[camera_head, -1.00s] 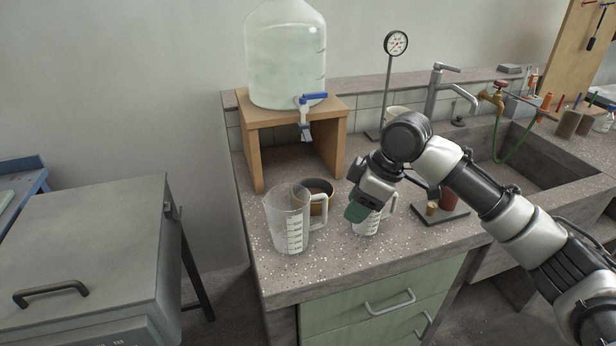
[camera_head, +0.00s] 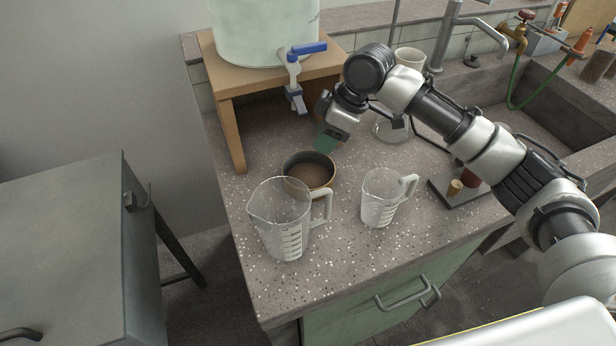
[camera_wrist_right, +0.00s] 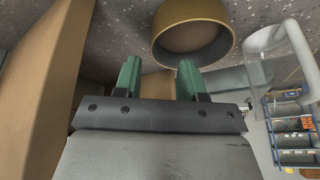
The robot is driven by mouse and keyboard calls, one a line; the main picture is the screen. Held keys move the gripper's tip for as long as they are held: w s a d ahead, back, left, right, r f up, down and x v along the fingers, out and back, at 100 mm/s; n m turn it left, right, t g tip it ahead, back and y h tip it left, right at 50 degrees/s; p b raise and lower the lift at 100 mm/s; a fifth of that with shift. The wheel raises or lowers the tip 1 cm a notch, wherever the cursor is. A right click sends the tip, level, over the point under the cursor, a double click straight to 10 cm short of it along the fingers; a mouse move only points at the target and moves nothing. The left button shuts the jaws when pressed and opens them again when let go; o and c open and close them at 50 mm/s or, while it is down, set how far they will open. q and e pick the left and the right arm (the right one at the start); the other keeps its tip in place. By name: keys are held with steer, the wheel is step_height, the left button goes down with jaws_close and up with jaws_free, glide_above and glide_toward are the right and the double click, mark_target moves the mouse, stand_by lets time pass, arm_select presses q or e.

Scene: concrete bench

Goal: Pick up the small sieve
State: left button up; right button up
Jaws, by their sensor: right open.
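The small sieve (camera_head: 308,172) is a round brass-coloured ring with a dark inside. It stands on the speckled bench, just behind the large measuring jug. In the right wrist view the sieve (camera_wrist_right: 193,52) is at the top, just beyond the fingertips. My right gripper (camera_head: 326,144) is behind the sieve and a little right of it, with green fingers pointing down. In the wrist view the right gripper (camera_wrist_right: 158,72) has its two fingers apart with nothing between them. Contact with the sieve cannot be made out. My left gripper is not in view.
A large clear jug (camera_head: 282,222) stands close in front of the sieve, and a smaller jug (camera_head: 381,198) stands to the right. A wooden stand (camera_head: 233,135) with a blue-handled tap (camera_head: 308,48) is behind. The bench's front strip is free.

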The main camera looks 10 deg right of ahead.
mark_target(309, 165)
steer(key=x, duration=0.6)
steer(key=shift+w+d, duration=0.2)
steer(key=shift+d, duration=0.05)
jaws_close()
